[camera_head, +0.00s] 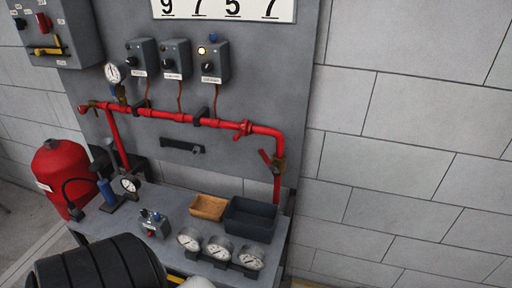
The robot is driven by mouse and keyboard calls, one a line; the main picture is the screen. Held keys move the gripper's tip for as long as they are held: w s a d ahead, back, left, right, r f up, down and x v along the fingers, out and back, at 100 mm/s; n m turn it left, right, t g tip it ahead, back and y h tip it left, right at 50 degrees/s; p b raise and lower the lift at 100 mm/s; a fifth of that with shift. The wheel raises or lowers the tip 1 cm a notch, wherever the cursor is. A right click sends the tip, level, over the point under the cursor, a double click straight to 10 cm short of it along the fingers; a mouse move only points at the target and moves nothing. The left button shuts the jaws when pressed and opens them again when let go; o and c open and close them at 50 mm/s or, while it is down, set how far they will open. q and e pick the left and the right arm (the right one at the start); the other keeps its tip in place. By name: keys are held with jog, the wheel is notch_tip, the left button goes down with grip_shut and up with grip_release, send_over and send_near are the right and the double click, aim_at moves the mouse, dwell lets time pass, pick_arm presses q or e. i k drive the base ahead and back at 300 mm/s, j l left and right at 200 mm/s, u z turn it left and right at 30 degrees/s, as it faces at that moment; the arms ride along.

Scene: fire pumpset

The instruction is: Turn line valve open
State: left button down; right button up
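A red pipe (160,114) runs across the grey panel and bends down at its right end. A red handle (243,129) sits on the pipe near the right bend. On the downward right leg, a brass-coloured valve (278,165) has a red lever (266,157) slanting up and left. Another red fitting (83,108) is at the pipe's left end. No label shows which of these is the line valve, and I cannot tell whether any is open. Neither gripper shows in this view.
A red tank (62,177) stands left. A black ribbed shape covers the lower left.

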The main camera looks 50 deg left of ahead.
aim_at(263, 154)
jog(key=k+j, duration=0.4)
jog(key=j, duration=0.15)
jog(key=k+j, duration=0.35)
jog(key=j, duration=0.15)
